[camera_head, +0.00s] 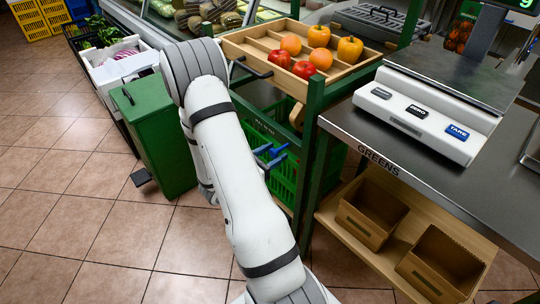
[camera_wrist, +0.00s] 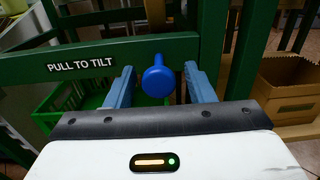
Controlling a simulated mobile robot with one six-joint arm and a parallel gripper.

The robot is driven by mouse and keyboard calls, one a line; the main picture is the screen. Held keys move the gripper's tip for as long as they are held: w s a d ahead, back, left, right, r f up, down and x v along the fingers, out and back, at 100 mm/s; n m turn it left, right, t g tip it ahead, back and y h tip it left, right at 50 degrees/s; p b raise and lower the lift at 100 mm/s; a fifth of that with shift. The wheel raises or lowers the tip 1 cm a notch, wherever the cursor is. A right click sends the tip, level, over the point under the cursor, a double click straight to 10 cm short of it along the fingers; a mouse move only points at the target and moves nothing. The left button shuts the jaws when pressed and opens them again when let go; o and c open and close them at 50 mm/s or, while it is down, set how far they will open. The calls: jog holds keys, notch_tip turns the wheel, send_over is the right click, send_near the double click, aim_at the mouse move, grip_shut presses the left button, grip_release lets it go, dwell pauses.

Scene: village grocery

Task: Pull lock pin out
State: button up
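The lock pin is a blue round knob (camera_wrist: 158,80) on a short stem, set in the green crossbar (camera_wrist: 110,58) marked "PULL TO TILT" in the wrist view. My gripper (camera_wrist: 159,70) is open, with one blue-grey finger on each side of the knob. A gap shows between the knob and each finger. In the head view my gripper (camera_head: 270,156) is at the side of the green stand (camera_head: 311,125), below the wooden tray (camera_head: 368,68). The knob cannot be told apart from the blue fingers there.
A counter (camera_head: 460,175) with a scale (camera_head: 425,110) stands at the right, with wooden boxes (camera_head: 440,265) below. A green bin (camera_head: 158,135) stands left of my arm. Open tiled floor lies at lower left.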

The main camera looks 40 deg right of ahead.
jog(key=a+p, duration=0.1)
jog(key=a, duration=0.7)
jog(key=shift+d+r, duration=0.1)
dwell(1.0)
